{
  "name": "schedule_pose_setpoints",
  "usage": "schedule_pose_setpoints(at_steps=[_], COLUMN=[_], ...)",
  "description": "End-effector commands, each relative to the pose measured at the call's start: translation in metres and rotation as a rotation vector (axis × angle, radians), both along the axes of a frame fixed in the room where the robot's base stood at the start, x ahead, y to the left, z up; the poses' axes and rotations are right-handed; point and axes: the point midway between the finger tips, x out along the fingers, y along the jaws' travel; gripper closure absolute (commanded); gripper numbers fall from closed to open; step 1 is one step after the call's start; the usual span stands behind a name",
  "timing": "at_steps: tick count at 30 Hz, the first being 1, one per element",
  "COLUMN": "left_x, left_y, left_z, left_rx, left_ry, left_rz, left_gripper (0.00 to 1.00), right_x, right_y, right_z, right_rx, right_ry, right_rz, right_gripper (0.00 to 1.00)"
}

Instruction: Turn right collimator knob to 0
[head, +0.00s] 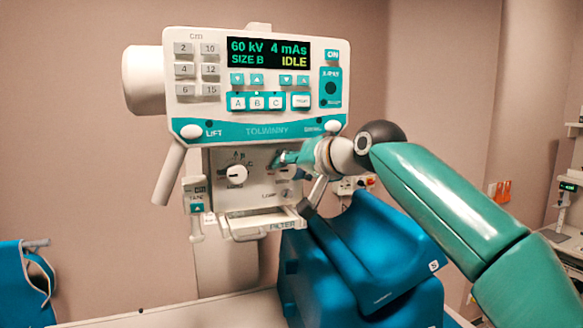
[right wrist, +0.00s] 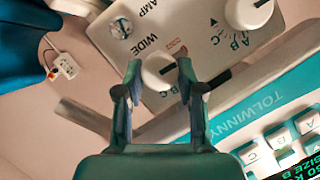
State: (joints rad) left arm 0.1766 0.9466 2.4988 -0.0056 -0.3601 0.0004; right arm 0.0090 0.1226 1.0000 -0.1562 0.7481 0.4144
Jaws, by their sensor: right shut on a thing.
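The right collimator knob (right wrist: 157,75) is round and white, on the pale collimator face (head: 262,190) below the console. In the right wrist view it sits between the two fingers of my right gripper (right wrist: 158,65), which is shut on it. A dark line shows on the knob near the right fingertip, and the word WIDE is printed beside it. In the head view my right gripper (head: 280,159) covers this knob. The left collimator knob (head: 236,174), with A, B and C around it, stands clear; it also shows in the right wrist view (right wrist: 232,18). My left gripper is out of view.
The console (head: 258,85) above reads 60 kV, 4 mAs, SIZE B, IDLE. A filter tray (head: 262,222) juts out below the knobs. A blue padded support (head: 360,265) stands close under my right arm. A handle (head: 169,172) hangs at the console's left.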

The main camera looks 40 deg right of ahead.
Motion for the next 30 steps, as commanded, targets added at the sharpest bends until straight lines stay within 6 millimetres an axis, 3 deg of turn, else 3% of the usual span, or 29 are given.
schedule_pose_setpoints(at_steps=[1,21,22,26,30], left_x=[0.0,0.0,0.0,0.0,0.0], left_y=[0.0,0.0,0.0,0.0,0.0], left_z=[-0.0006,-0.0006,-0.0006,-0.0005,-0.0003], left_rx=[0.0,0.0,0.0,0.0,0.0], left_ry=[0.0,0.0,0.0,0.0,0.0], left_rz=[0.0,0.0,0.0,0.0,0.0], left_gripper=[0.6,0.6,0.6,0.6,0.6], right_x=[0.0021,0.002,0.0021,0.0015,0.001], right_y=[0.0027,0.0028,0.0027,0.0023,0.0018], right_z=[-0.0079,-0.008,-0.0079,-0.0063,-0.0043], right_rx=[-0.02,-0.086,-0.086,-0.085,-0.086], right_ry=[0.025,0.043,0.043,0.039,0.034], right_rz=[0.006,0.006,0.006,0.005,0.004], right_gripper=[0.97,0.97,0.59,0.37,0.37])
